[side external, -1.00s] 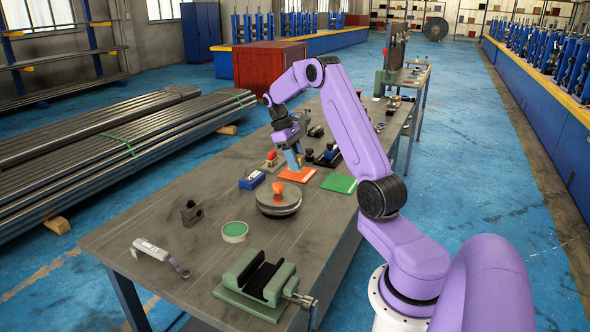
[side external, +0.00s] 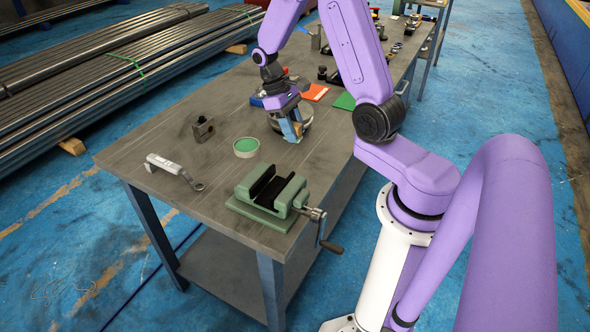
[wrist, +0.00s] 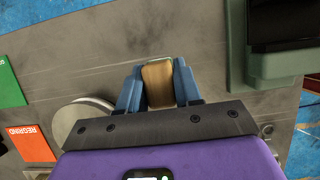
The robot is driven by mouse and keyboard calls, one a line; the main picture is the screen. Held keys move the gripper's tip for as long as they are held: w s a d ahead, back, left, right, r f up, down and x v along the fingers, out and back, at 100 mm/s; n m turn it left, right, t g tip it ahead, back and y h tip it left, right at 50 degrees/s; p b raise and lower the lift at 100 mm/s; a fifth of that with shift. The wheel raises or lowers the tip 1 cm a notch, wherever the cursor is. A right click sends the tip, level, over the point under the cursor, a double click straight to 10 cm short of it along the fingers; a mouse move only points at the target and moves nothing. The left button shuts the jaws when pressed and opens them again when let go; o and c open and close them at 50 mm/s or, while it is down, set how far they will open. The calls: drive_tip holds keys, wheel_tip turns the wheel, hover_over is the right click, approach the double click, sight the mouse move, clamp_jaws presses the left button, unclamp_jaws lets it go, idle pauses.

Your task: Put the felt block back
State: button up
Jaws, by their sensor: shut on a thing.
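My gripper (side external: 292,130) is over the bench, beside and partly in front of a round metal disc (side external: 308,120). In the wrist view my gripper (wrist: 158,88) has its two blue fingers closed on a tan-brown block (wrist: 157,72), which I take to be the felt block. The block's own place is not clearly marked in these views.
A green vise (side external: 268,193) with dark jaws stands at the bench's near end. Red (side external: 315,92) and green (side external: 344,101) cards lie behind. Bare bench lies between.

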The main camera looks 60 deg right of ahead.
sight(300, 172)
drive_tip(key=shift+s+a+f, duration=0.25)
drive_tip(key=shift+a+f, duration=0.1)
drive_tip(key=shift+f, duration=1.05)
drive_tip(key=shift+s+a+f, duration=0.3)
drive_tip(key=shift+a+f, duration=0.05)
drive_tip(key=shift+f, duration=1.1)
drive_tip(key=shift+s+a+f, duration=0.25)
drive_tip(key=shift+a+f, duration=0.1)
drive_tip(key=shift+f, duration=1.05)
drive_tip(key=shift+f, duration=0.1)
drive_tip(key=o, duration=1)
